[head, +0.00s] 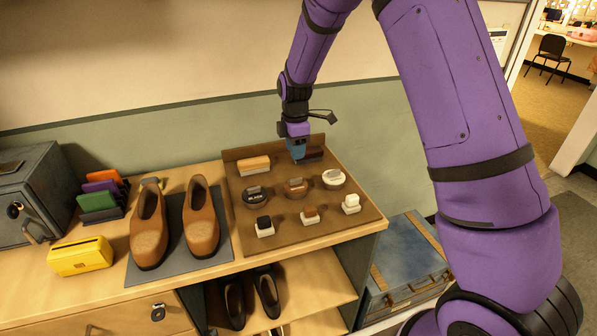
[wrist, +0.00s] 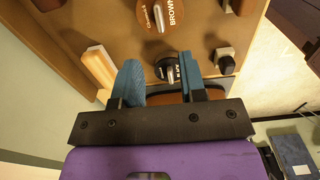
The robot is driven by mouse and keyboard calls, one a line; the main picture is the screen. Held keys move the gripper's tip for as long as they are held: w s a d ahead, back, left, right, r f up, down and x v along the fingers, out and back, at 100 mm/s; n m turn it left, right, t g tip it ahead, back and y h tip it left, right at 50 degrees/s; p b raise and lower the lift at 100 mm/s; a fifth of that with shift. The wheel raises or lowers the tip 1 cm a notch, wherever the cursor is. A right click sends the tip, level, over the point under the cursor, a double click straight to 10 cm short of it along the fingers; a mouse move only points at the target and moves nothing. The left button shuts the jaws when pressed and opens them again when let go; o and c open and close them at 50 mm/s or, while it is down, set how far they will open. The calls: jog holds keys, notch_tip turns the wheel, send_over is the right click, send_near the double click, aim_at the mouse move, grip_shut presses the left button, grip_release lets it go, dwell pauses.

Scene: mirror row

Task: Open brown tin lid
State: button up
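The brown tin (head: 296,187) is round with a brown lid and a pale upright tab. It sits in the middle of the brown tray (head: 241,212), between the black tin (head: 257,196) and a white-topped tin (head: 334,179). In the wrist view the brown tin (wrist: 158,16) is at the top, its lid on and lettered BROWN. My gripper (head: 299,154) is over the back of the tray, apart from the brown tin. In the wrist view its blue fingers (wrist: 160,76) are spread. The black tin (wrist: 166,70) shows in the gap beyond them, not held.
A tan brush (head: 254,166) and a dark brush (head: 314,154) lie at the tray's back. Three small daubers (head: 310,215) stand along its front.

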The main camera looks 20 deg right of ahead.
aim_at(296, 182)
notch_tip(296, 182, down, 11)
jog(key=shift+r, duration=0.1)
dwell(0.4)
grip_shut()
